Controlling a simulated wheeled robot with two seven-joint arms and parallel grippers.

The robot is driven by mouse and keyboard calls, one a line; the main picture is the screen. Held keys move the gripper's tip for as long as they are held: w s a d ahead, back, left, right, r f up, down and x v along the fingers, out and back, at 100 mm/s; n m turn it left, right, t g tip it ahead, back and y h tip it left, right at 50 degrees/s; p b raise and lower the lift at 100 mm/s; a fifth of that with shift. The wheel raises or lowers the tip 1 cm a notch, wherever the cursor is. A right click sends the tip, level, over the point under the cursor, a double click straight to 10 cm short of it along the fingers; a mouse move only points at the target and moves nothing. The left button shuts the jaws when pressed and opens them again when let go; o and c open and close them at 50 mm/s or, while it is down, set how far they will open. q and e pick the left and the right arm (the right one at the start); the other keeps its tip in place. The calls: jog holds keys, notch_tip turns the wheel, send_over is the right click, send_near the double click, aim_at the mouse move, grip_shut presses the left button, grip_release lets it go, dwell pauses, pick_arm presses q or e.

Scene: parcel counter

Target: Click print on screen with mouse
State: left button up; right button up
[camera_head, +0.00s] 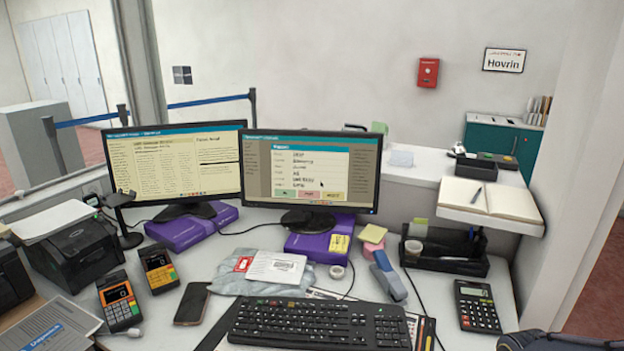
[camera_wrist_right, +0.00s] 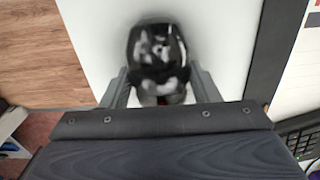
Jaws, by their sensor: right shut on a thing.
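The right monitor (camera_head: 312,172) shows a pale dialog (camera_head: 310,166) with a list of text lines and a row of green, pink and yellow buttons. The middle pink button (camera_head: 309,194) is too small to read surely. A dark cursor (camera_head: 321,184) sits just above and right of it. In the right wrist view, a glossy black mouse (camera_wrist_right: 157,45), somewhat blurred, lies on the white counter. My right gripper (camera_wrist_right: 160,78) is shut on its sides. In the head view, the mouse is not visible. My left gripper is not in view.
A black keyboard (camera_head: 312,323) lies at the front centre, with a calculator (camera_head: 477,305) to its right. The left monitor (camera_head: 180,163) shows a text list. A stapler (camera_head: 388,275), a black organiser tray (camera_head: 446,262) and a phone (camera_head: 191,303) also occupy the counter.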

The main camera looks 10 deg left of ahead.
jog(key=shift+s+d, duration=0.3)
jog(key=shift+s, duration=0.25)
jog(key=shift+s+d, duration=0.3)
jog(key=shift+s, duration=0.25)
jog(key=o, duration=1.1)
notch_tip(320, 180, up, 8)
jog(key=shift+f+p, duration=0.1)
jog(key=shift+p, duration=0.6)
